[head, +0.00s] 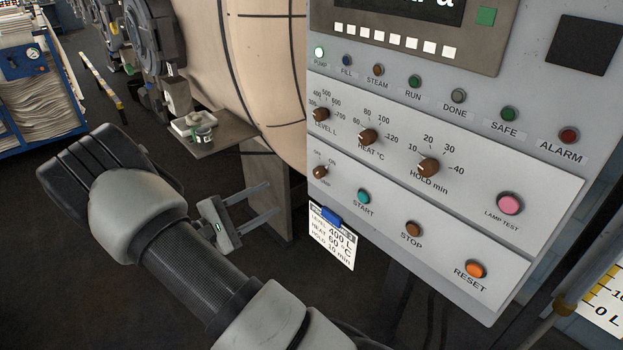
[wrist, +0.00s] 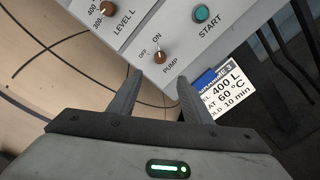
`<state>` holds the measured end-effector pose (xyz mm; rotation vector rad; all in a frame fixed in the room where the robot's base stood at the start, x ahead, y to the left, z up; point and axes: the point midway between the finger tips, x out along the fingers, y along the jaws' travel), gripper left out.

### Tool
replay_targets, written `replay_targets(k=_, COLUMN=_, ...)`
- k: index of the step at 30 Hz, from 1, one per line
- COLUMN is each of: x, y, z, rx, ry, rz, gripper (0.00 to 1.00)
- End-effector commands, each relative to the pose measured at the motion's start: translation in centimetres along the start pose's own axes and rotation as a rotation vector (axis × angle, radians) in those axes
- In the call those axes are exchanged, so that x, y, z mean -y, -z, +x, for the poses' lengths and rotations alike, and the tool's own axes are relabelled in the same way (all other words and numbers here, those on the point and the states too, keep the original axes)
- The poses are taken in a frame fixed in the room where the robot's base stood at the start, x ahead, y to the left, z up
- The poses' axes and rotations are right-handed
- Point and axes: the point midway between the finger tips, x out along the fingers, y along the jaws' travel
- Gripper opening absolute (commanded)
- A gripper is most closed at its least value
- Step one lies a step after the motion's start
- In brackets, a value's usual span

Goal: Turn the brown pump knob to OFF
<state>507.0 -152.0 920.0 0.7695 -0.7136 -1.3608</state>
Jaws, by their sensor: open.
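The brown pump knob (head: 320,171) sits at the left end of the lower row on the grey control panel, with OFF and ON printed above it. In the wrist view the pump knob (wrist: 159,57) is just beyond the fingertips, roughly centred between them. Its pointer seems turned towards ON, but it is small. My gripper (head: 274,197) is open and empty, left of the panel and a little below the knob, apart from it. Its two fingers also show in the wrist view (wrist: 159,82).
The START button (head: 364,196) is right of the knob. The LEVEL knob (head: 320,114) is above it. A recipe card (head: 332,237) with a blue clip hangs below the panel edge. The PUMP lamp (head: 319,52) is lit white. A small shelf (head: 205,137) stands at left.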

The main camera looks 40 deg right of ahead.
Motion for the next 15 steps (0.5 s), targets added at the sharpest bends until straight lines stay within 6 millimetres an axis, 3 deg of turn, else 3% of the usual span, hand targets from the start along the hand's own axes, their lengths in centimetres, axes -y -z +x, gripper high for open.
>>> replay_targets(k=15, x=0.2, y=-0.3, z=10.9, rx=0.006, ry=0.007, rz=0.0, gripper=0.45)
